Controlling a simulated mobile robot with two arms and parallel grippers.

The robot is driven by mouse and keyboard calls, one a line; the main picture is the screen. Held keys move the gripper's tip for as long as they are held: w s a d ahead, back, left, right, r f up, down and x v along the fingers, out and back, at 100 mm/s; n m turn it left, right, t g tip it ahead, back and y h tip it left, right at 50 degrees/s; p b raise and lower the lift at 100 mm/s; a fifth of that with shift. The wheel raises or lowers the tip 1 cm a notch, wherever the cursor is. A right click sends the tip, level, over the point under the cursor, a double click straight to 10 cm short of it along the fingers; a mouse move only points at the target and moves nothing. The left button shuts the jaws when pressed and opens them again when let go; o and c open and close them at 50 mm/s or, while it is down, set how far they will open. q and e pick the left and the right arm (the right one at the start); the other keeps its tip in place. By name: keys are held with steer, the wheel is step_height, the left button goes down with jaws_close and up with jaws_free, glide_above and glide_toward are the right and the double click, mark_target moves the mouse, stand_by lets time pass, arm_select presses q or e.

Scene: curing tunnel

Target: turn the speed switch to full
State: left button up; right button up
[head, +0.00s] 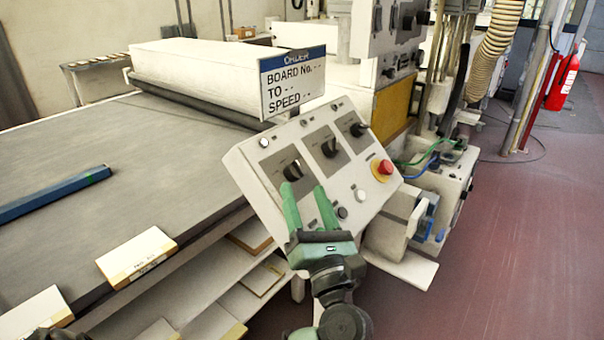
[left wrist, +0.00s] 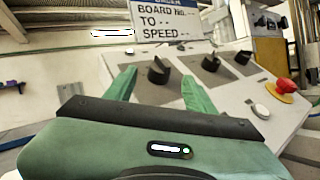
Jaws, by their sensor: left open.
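A sloped grey control panel (head: 270,188) carries three black rotary switches in a row: a left one (head: 292,171), a middle one (head: 329,148) and a right one (head: 358,130). Their labels are too small to read, so I cannot tell which is the speed switch. My left gripper (head: 304,189) is open and empty, just in front of the left switch. In the left wrist view its green fingers (left wrist: 158,82) stand either side of that switch (left wrist: 158,70), seemingly short of it. The middle (left wrist: 210,63) and right (left wrist: 243,56) switches lie further right.
A red button (head: 383,168) sits at the panel's right, with small round buttons below the switches. An order sign (head: 292,82) with blank entries stands behind the panel. A grey conveyor table (head: 130,150) bearing a blue bar (head: 50,195) lies left. Floor is open at right.

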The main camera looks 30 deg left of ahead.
mark_target(294, 172)
arm_select(q)
steer(key=p+x, duration=0.1)
steer(key=x, duration=0.4)
jaws_close()
steer(key=shift+r+m+t+h+p, duration=0.1)
steer(key=shift+m+t+h+p, duration=0.2)
steer(key=shift+p, duration=0.15)
steer(key=m+h+p, duration=0.3)
steer(key=h+p, duration=0.1)
steer(key=p, duration=0.4)
steer(key=r+m+h+p, duration=0.1)
steer(key=m+h+p, duration=0.3)
steer(key=p, duration=0.4)
steer(key=a+m+t+h+p, duration=0.1)
steer(key=m+h+p, duration=0.3)
steer(key=p, duration=0.4)
steer(key=shift+s+r+h, duration=0.15)
steer(key=shift+s+h, duration=0.15)
steer(key=shift+h, duration=0.5)
steer(key=shift+m+g+h+p, duration=0.3)
steer(key=shift+m+h+p, duration=0.4)
steer(key=shift+m+p, duration=0.15)
steer(key=shift+f+h, duration=0.25)
steer(key=shift+h, duration=0.05)
